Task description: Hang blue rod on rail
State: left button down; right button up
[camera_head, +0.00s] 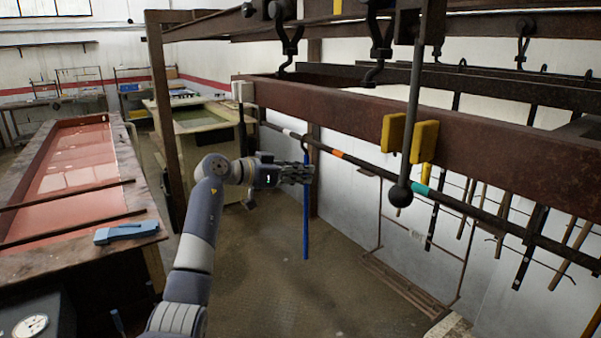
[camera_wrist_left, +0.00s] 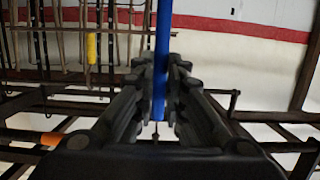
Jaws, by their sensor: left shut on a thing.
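The blue rod (camera_head: 306,225) hangs upright in the head view, with its lower end free above the floor. My left gripper (camera_head: 303,172) is shut on its upper part. In the left wrist view the blue rod (camera_wrist_left: 163,45) runs between the two fingers of the left gripper (camera_wrist_left: 160,100). The rod's dark top end is close to the rail (camera_head: 355,160), a thin dark bar with white, orange and teal bands. The top lies near the stretch between the white and orange bands. I cannot tell whether it touches or hooks over the rail. My right gripper is out of view.
A rusty beam (camera_head: 480,150) with yellow blocks (camera_head: 424,141) runs above the rail. A dark rod with a ball end (camera_head: 400,195) hangs in front of it. A red-topped table (camera_head: 75,165) with a blue tool (camera_head: 126,232) stands at left. The floor below is clear.

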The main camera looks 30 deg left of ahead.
pick_arm(q)
jog(key=shift+f, duration=0.25)
dwell(0.3)
jog(key=c, duration=1.6)
grip_release()
jog(key=shift+o, duration=0.2)
jog(key=v, duration=1.2)
jog(key=shift+f, duration=0.15)
